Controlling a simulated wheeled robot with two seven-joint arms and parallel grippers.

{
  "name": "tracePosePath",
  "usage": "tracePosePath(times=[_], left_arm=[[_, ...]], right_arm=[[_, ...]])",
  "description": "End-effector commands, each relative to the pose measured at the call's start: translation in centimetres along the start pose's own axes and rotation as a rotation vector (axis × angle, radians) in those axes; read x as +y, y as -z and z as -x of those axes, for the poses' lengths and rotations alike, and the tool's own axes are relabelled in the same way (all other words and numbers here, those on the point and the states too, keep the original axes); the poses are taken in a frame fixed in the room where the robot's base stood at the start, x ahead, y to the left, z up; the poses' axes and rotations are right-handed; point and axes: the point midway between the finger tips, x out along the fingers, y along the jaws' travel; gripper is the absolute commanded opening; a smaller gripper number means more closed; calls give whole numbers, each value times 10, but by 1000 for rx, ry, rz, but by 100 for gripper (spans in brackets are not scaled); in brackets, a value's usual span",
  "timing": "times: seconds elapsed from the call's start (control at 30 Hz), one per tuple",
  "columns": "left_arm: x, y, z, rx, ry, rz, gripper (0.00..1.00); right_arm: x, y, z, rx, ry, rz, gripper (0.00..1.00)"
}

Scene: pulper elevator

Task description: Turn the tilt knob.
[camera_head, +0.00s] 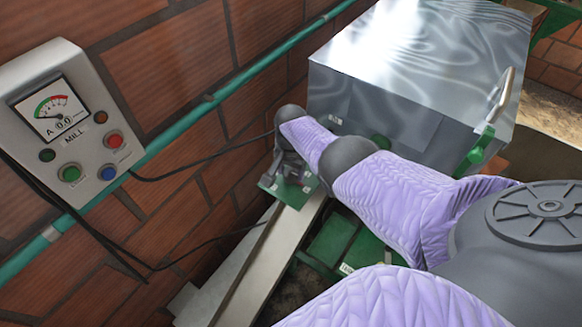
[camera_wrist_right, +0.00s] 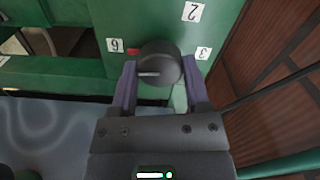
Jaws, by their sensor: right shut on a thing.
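In the right wrist view, the round black tilt knob (camera_wrist_right: 160,62) sits on a green panel (camera_wrist_right: 120,18). A pale pointer line on the knob points left. My right gripper (camera_wrist_right: 160,75) has one finger on each side of the knob and is shut on it. In the head view, my right gripper (camera_head: 291,170) is at a small green plate (camera_head: 272,188) beside the brick wall. The knob itself is hidden there. My left gripper is not in view.
A grey control box (camera_head: 75,130) with a gauge and buttons hangs on the brick wall. A shiny metal box (camera_head: 420,55) stands behind my right arm. A thin black cable runs near the gripper.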

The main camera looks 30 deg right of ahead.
Motion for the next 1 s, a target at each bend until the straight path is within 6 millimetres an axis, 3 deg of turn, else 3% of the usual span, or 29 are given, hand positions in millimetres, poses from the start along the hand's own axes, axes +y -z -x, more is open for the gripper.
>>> tracePosePath(times=[0.3, 0.83, 0.87, 1.0], left_arm=[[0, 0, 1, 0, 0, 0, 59], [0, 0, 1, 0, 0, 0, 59], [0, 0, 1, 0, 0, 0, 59], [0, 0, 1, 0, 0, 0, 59]], right_arm=[[-1, 1, 1, 5, 4, -105, 1], [-1, 1, 2, 4, 4, -127, 1], [-1, 1, 2, 4, 4, -127, 62], [-1, 1, 1, 3, 3, -126, 92]])
